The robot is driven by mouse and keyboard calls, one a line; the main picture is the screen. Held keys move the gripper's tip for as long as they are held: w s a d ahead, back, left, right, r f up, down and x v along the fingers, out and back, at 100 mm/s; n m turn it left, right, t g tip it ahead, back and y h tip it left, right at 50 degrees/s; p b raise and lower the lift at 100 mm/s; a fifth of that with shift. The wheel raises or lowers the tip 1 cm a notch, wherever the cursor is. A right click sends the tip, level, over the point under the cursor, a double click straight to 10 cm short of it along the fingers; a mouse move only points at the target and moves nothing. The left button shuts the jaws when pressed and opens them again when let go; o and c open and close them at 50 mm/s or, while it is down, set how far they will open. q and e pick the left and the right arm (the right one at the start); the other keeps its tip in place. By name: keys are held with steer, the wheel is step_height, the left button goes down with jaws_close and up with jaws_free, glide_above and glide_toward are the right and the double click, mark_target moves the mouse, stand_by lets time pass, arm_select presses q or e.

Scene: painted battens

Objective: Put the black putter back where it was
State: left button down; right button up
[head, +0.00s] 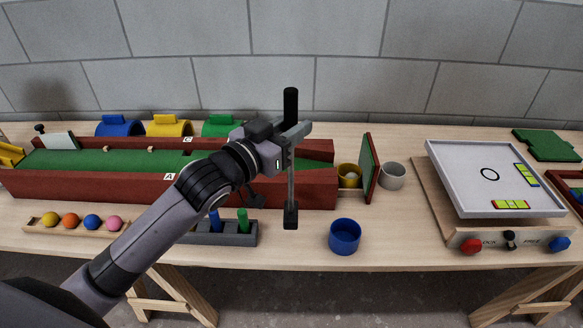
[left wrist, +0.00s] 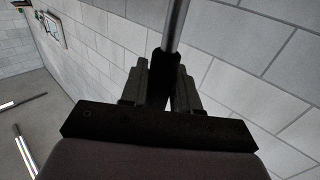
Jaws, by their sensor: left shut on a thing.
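The black putter (head: 291,215) hangs upright, its black grip at the top and its dark block head at the bottom. A grey rack (head: 240,235) stands at the table's front edge, left of the putter head. My right gripper is not in view.
A red-walled green lane (head: 310,180) lies behind the putter. A blue cup (head: 344,238) stands right of the putter head, with a grey cup (head: 392,176) farther back. A ball tray (head: 75,229) is at left. A white tilted board (head: 490,205) is at right.

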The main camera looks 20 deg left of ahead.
arm_select(q)
step_height(320, 180, down, 8)
steer(key=b, duration=0.1)
stand_by(0.4)
steer(key=shift+f, duration=0.2)
steer(key=c, duration=0.8)
jaws_free()
